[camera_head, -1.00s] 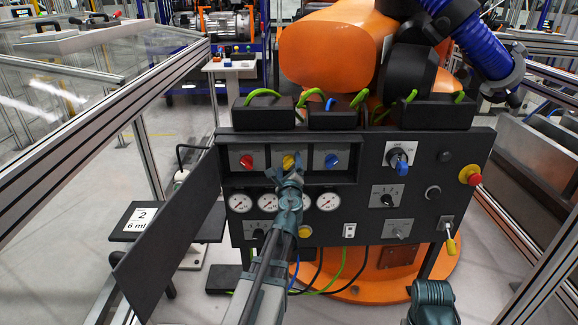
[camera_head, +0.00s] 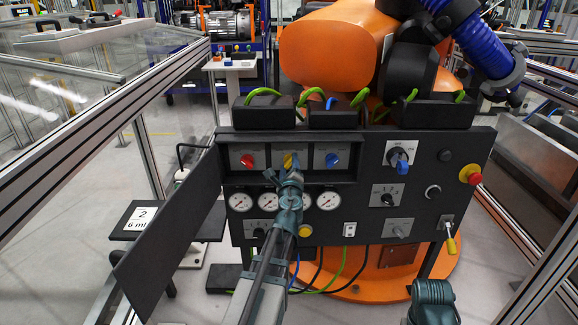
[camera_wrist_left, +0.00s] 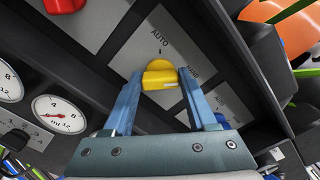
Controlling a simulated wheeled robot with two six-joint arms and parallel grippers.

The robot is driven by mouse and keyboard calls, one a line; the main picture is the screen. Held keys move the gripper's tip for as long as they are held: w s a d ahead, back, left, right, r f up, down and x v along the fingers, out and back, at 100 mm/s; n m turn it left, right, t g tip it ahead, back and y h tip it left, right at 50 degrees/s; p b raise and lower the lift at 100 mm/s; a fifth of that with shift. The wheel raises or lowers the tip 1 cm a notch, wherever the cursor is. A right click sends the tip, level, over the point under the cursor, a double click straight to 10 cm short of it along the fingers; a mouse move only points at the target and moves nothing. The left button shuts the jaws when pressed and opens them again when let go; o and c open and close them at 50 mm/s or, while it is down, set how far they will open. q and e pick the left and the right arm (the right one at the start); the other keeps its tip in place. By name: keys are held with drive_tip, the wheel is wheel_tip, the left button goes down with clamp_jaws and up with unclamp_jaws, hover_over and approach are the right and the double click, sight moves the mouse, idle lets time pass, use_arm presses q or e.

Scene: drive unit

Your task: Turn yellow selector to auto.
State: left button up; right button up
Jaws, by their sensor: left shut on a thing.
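The yellow selector (camera_wrist_left: 159,76) sits on a grey plate (camera_wrist_left: 128,42) marked AUTO and HAND in the left wrist view. My left gripper (camera_wrist_left: 158,82) is shut on it, with one blue finger on each side of the knob. In the head view the yellow selector (camera_head: 289,160) is mostly hidden behind my left gripper (camera_head: 290,170). It sits in a recess of the black panel, between the red selector (camera_head: 247,160) and the blue selector (camera_head: 332,160). My right arm shows only in part at the bottom right of the head view; its fingers are not in view.
An open black cover (camera_head: 180,230) hangs at the panel's left. Pressure gauges (camera_head: 328,201) sit below the recess. A larger blue knob (camera_head: 399,158), a red emergency button (camera_head: 470,175) and a yellow-handled key (camera_head: 450,240) are on the panel's right side.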

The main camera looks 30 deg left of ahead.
use_arm(q)
drive_tip(key=n, duration=0.4)
drive_tip(key=shift+f, duration=0.1)
drive_tip(key=n, duration=0.4)
drive_tip(key=shift+s+f+n, duration=0.1)
drive_tip(key=shift+n, duration=0.3)
drive_tip(key=n, duration=0.4)
drive_tip(key=shift+f+n, duration=0.1)
drive_tip(key=shift+n, duration=1.9)
drive_tip(key=o, duration=1.4)
drive_tip(key=shift+c, duration=0.2)
